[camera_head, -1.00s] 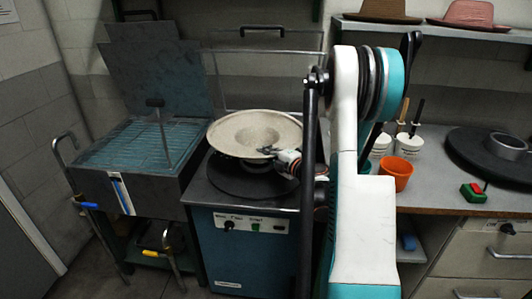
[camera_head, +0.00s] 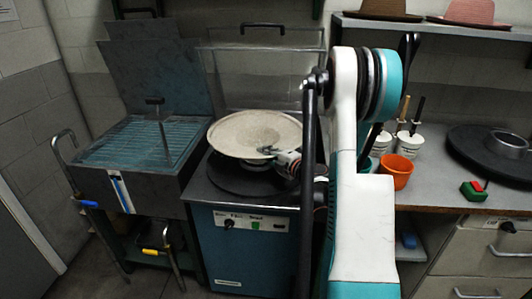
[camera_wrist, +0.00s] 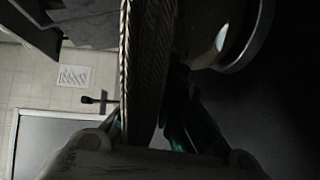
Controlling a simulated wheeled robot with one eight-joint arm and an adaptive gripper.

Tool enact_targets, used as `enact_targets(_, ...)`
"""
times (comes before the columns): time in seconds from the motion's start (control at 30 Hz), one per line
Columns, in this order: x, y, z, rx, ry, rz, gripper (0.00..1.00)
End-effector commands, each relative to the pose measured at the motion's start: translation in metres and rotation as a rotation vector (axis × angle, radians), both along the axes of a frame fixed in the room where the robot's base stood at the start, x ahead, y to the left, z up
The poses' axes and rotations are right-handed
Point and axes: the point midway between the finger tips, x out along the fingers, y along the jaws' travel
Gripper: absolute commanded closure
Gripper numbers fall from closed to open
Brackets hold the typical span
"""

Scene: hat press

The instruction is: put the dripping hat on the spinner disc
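The dripping hat (camera_head: 255,128) is pale beige. Its wide brim faces up in the head view, with a shallow hollow in the middle. My gripper (camera_head: 272,151) is at the hat's near right edge. In the wrist view the woven brim (camera_wrist: 148,70) stands between the two fingers of my gripper (camera_wrist: 150,125), which is shut on it. The dark spinner disc (camera_head: 228,181) lies on the teal machine, under the hat.
A clear cover (camera_head: 265,75) stands behind the disc. A grated tank (camera_head: 130,145) is at the left. An orange cup (camera_head: 397,172), white pots (camera_head: 409,144) and a dark round plate with a metal ring (camera_head: 507,144) stand on the right counter. Hats rest on the shelf above.

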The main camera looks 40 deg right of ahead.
Motion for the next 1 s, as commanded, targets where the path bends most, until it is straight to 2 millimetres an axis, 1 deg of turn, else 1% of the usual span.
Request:
enact_targets(0.3,0.000,0.000,-0.002,0.000,0.000,0.000,1.00)
enact_targets(0.37,0.000,0.000,-0.002,0.000,0.000,0.000,0.85)
enact_targets(0.4,0.000,0.000,-0.002,0.000,0.000,0.000,0.76)
enact_targets(0.43,0.000,0.000,-0.002,0.000,0.000,0.000,0.72)
enact_targets(0.77,-0.001,0.000,-0.002,0.000,0.000,0.000,0.72)
enact_targets(0.87,-0.008,0.000,-0.001,0.000,0.000,-0.001,0.72)
enact_targets(1.0,-0.028,0.000,0.001,0.000,0.000,-0.003,0.72)
